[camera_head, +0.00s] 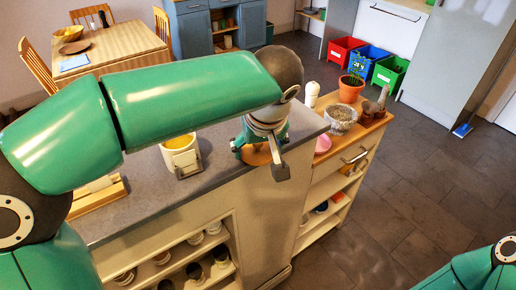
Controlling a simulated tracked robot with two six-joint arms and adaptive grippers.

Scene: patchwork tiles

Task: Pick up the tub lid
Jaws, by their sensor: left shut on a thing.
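My left gripper (262,150) reaches over the grey counter near its front right corner. It is shut on a flat orange-brown piece, which looks like the tub lid (257,156). The fingers and wrist hide most of the lid, and I cannot tell whether it touches the counter. A white tub (182,160) with yellow inside stands on the counter to the left of the gripper. Only a green part of my right arm shows at the bottom right; its gripper is out of view.
A lower wooden-topped shelf unit holds a stone-coloured bowl (340,121), a potted plant (351,88) and a pink item (322,144). Red (345,51), blue and green bins stand behind. A wooden table (100,50) is at the back left.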

